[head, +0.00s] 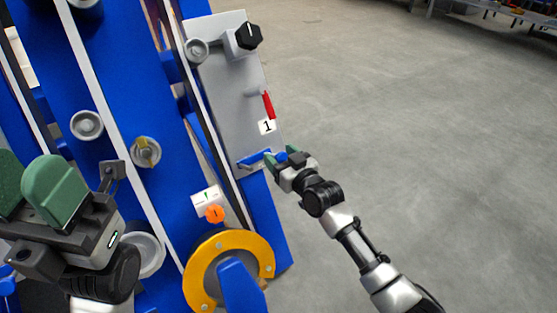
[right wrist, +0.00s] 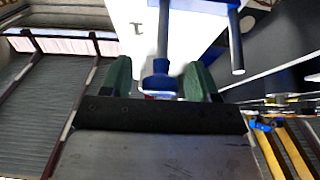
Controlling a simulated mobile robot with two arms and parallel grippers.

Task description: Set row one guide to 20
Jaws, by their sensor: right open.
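A grey panel (head: 232,105) carries the label 1 (head: 267,127), which also shows in the right wrist view (right wrist: 138,29). At its lower end is a blue guide handle (head: 254,162) with a blue knob (right wrist: 160,80). My right gripper (head: 281,157) is at this knob. In the right wrist view, its green fingers (right wrist: 160,78) stand open on either side of the knob, with a gap on each side. My left gripper (head: 32,188) is at the left of the head view, away from the panel; its finger gap is unclear. No scale number is readable.
A red lever (head: 268,105) and a black knob (head: 248,36) sit higher on the panel. A yellow ring (head: 264,251) and an orange disc (head: 214,213) are below left. Blue chassis beams (head: 120,50) fill the left. The concrete floor (head: 420,130) at right is clear.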

